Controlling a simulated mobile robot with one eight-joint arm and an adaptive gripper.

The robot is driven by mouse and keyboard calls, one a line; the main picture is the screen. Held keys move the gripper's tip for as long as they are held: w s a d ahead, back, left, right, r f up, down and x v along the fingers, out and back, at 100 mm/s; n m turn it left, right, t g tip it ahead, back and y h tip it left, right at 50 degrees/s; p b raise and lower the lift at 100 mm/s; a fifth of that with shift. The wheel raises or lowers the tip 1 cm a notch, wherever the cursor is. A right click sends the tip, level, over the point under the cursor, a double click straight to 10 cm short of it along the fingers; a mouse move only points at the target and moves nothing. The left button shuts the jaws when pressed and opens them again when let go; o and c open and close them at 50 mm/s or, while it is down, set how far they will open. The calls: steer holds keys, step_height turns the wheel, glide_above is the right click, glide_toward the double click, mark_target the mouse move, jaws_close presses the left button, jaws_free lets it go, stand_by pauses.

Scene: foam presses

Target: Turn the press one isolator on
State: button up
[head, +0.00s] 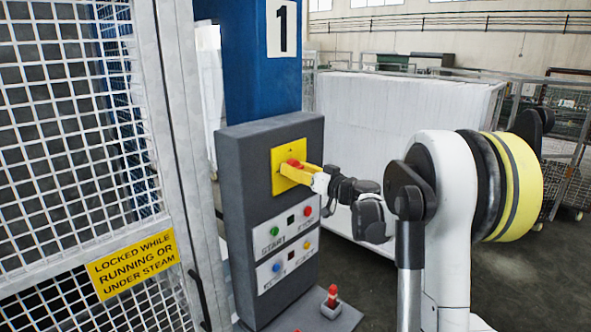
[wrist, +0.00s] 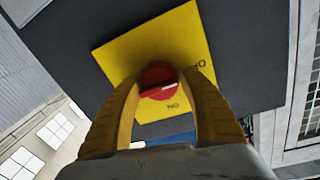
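The press one isolator is a round red knob (wrist: 158,78) with a white mark, on a yellow square plate (wrist: 190,28). It also shows in the head view (head: 293,162), high on the grey control post (head: 300,131). In the wrist view ON and OFF lettering shows upside down on the plate. The white mark lies slanted between the two words; I cannot tell exactly where it points. My gripper (wrist: 160,84) has its yellow fingers on both sides of the knob, closed in against it. The fingers hide part of the knob's sides.
Below the isolator are two white button panels (head: 286,227) with coloured buttons. A mesh gate (head: 75,120) with a yellow warning sign (head: 133,264) stands left. A small red-topped object (head: 332,298) is at the post's foot. A white-sided cage (head: 400,110) stands behind my arm.

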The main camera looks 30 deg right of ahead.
steer(key=c, duration=0.6)
steer(key=shift+m, duration=0.3)
steer(key=m+b, duration=0.2)
steer(key=shift+f+m, duration=0.1)
steer(key=shift+m, duration=0.3)
steer(key=m+b, duration=0.1)
steer(key=m, duration=0.2)
steer(key=shift+d+g+b, duration=0.1)
steer(key=shift+g+b, duration=0.2)
steer(key=shift+b, duration=0.05)
steer(key=m+b, duration=0.1)
steer(key=m, duration=0.1)
steer(key=m+b, duration=0.1)
steer(key=m, duration=0.2)
steer(key=shift+m+g+y, duration=0.3)
steer(key=m, duration=0.2)
steer(key=m+b, duration=0.1)
steer(key=m, duration=0.2)
steer(key=shift+w+r+y, duration=0.1)
steer(key=shift+r+y, duration=0.1)
steer(key=shift+y, duration=0.1)
